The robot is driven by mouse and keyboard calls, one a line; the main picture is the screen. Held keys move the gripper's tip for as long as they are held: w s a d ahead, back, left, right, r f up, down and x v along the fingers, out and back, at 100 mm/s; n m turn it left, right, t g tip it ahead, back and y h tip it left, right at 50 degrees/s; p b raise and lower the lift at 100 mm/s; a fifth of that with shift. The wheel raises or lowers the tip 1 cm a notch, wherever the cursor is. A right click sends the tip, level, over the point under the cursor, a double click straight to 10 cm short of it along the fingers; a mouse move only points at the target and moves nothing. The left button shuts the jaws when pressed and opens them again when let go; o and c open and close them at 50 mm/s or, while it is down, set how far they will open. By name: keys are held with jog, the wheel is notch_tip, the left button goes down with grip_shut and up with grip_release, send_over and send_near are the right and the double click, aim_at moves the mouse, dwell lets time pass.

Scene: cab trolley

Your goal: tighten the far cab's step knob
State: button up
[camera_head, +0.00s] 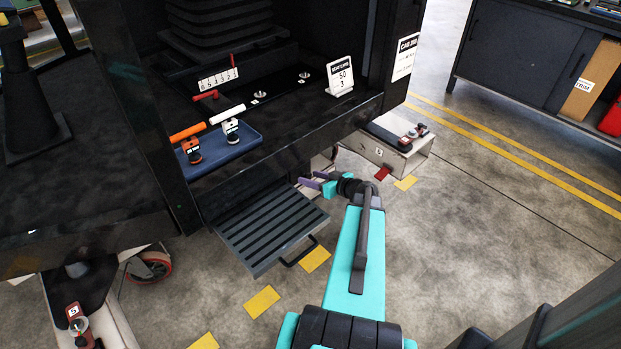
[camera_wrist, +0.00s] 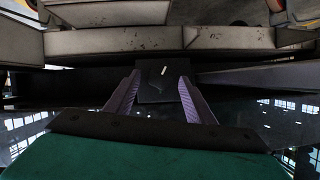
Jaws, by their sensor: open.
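My gripper (camera_head: 312,180) is at the right end of the ribbed dark step (camera_head: 268,228), below the cab floor's edge. Its two purple fingers are apart and open. In the wrist view the open fingers (camera_wrist: 160,92) point at a dark block with a short white line on it (camera_wrist: 154,82), which looks like the step knob. The block shows between and just beyond the fingertips; I cannot tell whether they touch it. In the head view the knob cannot be made out near my gripper. A cab sign (camera_head: 404,57) hangs on the right post.
A blue tray (camera_head: 222,150) with orange and white handled tools stands on the cab floor. A pale metal box (camera_head: 385,152) with small red and black parts on it is right of my gripper. A dark hoop handle (camera_head: 300,253) juts from the step. Open floor lies to the right.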

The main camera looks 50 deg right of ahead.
jog(key=shift+w+f, duration=0.15)
jog(key=shift+w, duration=0.25)
jog(key=shift+a, duration=0.1)
jog(key=c, duration=1.1)
jog(key=shift+o, duration=0.2)
